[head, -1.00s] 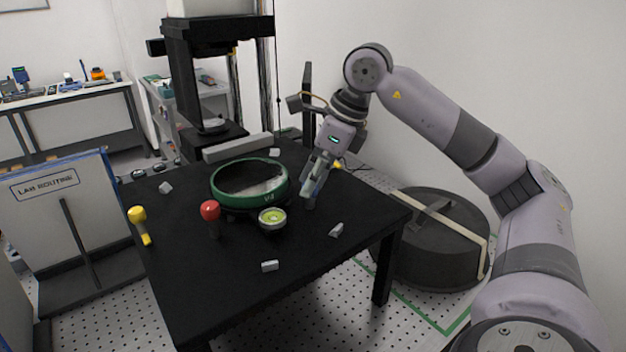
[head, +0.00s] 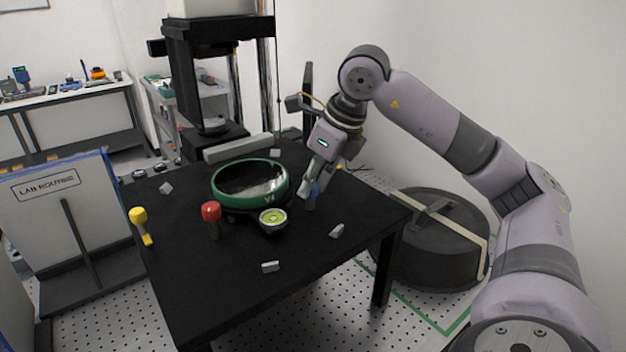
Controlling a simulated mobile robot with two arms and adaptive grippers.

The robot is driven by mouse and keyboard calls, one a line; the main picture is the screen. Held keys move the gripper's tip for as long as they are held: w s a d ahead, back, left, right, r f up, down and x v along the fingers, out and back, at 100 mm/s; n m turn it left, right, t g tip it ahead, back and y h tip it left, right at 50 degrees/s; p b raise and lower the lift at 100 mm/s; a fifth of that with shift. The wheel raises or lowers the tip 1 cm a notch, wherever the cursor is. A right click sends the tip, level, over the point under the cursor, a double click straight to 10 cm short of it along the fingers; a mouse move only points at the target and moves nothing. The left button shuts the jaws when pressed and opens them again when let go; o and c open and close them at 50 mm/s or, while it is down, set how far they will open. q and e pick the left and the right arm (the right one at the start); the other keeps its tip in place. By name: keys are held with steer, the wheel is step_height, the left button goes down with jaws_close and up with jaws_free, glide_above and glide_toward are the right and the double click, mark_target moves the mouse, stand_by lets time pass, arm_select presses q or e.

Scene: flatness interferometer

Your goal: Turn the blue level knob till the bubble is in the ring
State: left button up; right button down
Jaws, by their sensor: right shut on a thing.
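The blue level knob (head: 314,191) stands at the right side of the black table, partly hidden by my right gripper (head: 309,187). The gripper points down and is shut on the knob. The round bubble level (head: 272,218), with a yellow-green face and pale rim, sits in front of the green-rimmed round dish (head: 222,194). A ring mark shows faintly on its face; the bubble is too small to place surely. A red knob (head: 211,212) stands left of the level. My left gripper is not in view.
A yellow-topped knob (head: 139,219) stands near the table's left edge. Several small grey blocks, one at the front (head: 270,267), lie around the black table (head: 215,290). A tall black stand (head: 182,85) rises at the back. A dark round drum (head: 440,245) stands right of the table.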

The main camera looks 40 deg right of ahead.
steer(key=c, duration=1.3)
jaws_free()
steer(key=shift+c, duration=0.2)
steer(key=v, duration=1.2)
steer(key=shift+d, duration=0.1)
